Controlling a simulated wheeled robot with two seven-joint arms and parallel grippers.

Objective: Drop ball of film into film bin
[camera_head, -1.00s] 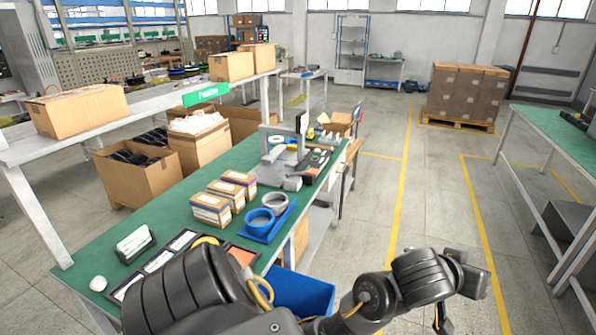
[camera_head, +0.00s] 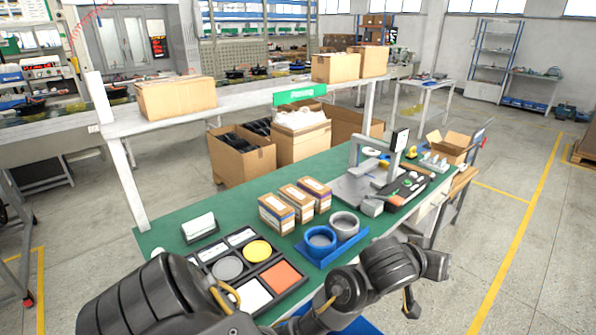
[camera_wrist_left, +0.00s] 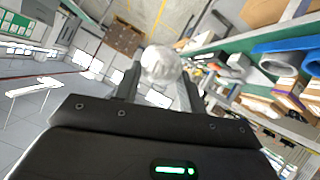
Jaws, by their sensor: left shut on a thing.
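In the left wrist view, my left gripper (camera_wrist_left: 158,90) is shut on the ball of film (camera_wrist_left: 160,66), a whitish, crumpled, semi-clear lump held between the fingertips. In the head view my left arm reaches across the bottom toward the right, beyond the bench's front edge; the ball cannot be made out there. A cardboard box (camera_head: 302,144) heaped with crumpled whitish material stands behind the green bench, under the shelf. No label marks it as the film bin. Part of a blue bin (camera_head: 350,327) shows low at the bottom edge. My right gripper is not in view.
The green bench (camera_head: 185,220) holds a tray of coloured discs and squares (camera_head: 222,291), small cartons (camera_head: 276,214), blue and grey rings (camera_head: 320,238) and a grey fixture (camera_head: 358,187). A white shelf (camera_head: 125,128) runs behind. Open floor (camera_head: 510,240) lies right.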

